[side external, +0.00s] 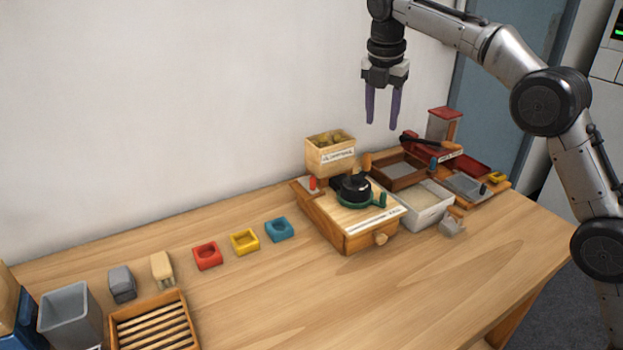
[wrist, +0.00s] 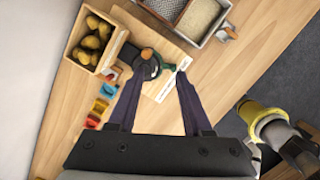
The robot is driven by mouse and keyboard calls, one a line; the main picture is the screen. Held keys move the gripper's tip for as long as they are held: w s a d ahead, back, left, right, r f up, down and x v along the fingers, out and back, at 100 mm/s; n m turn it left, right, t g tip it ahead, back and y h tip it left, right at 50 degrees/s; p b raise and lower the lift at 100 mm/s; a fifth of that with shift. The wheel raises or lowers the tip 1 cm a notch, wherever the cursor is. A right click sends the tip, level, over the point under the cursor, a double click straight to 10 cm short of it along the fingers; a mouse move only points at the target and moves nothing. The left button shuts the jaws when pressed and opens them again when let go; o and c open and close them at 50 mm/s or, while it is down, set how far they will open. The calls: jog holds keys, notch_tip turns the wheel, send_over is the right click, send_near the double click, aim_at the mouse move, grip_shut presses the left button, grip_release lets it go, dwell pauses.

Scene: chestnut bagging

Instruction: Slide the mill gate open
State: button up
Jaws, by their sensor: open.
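The mill (side external: 345,235) is a wooden box with a black round top piece (side external: 354,187), a green ring and handle (side external: 378,200), and a knobbed front. A grey plate with a red peg (side external: 312,183) sits at its left back corner; I cannot tell for certain whether this is the gate. A wooden bin (side external: 328,157) of chestnuts stands behind it. My gripper (side external: 381,125) is open and empty, pointing down, high above the mill.
Right of the mill are a white tray (side external: 427,219), a wooden sieve frame (side external: 384,182) and a red device (side external: 443,125). The table's front is clear.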

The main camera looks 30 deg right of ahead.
jog(key=w+a+f+n+t+h, duration=0.15)
jog(key=w+a, duration=0.35)
jog(key=a, duration=0.5)
jog(key=n, duration=0.2)
send_near(312, 179)
jog(key=x, duration=0.9)
jog(key=shift+w+d+f, duration=0.1)
jog(key=shift+d+f, duration=0.1)
jog(key=shift+f, duration=0.15)
grip_shut()
